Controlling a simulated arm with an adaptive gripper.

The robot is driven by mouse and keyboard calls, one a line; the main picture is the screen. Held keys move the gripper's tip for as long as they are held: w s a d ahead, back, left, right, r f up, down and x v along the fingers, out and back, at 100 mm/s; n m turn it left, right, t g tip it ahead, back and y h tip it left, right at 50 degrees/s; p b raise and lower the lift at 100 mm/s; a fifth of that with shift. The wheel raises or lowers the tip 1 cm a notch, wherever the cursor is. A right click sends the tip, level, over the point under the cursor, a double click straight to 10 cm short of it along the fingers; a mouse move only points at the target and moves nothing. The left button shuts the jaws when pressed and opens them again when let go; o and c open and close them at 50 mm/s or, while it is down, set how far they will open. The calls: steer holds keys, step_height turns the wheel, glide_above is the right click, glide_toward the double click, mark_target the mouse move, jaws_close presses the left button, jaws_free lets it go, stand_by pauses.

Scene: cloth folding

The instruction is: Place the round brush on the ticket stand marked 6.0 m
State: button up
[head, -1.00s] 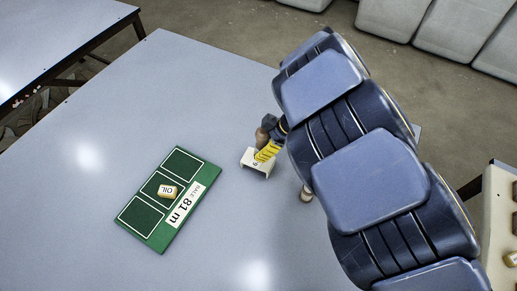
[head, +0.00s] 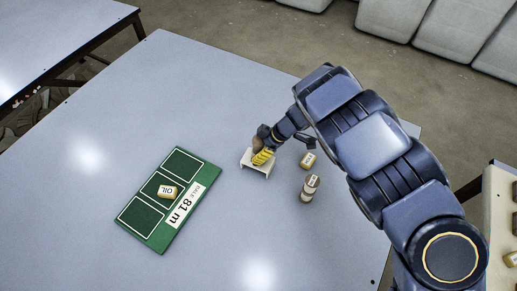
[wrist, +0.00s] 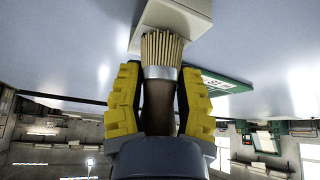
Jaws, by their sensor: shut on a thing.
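The round brush (wrist: 161,58) shows in the wrist view with pale bristles, a silver ferrule and a brown handle. My gripper (wrist: 158,92) is shut around its handle with yellow fingers, bristles pointing away from the palm. In the head view my gripper (head: 262,157) is at the small white stand (head: 262,173), over its far edge, covering part of its top; its marking cannot be read. The wrist view shows the stand (wrist: 178,12) just beyond the bristles; whether they touch it I cannot tell.
A green board (head: 146,237) with three outlined fields and an "81 m" label lies left; a block marked OIL (head: 167,191) sits in its middle field. A small labelled block (head: 308,160) and a cylinder (head: 310,188) stand right of the stand. The table's front is clear.

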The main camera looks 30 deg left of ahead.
steer(key=shift+f, duration=0.2)
steer(key=o, duration=1)
steer(key=shift+c, duration=0.2)
steer(key=shift+r, duration=0.1)
steer(key=v, duration=1.2)
steer(key=shift+r, duration=0.2)
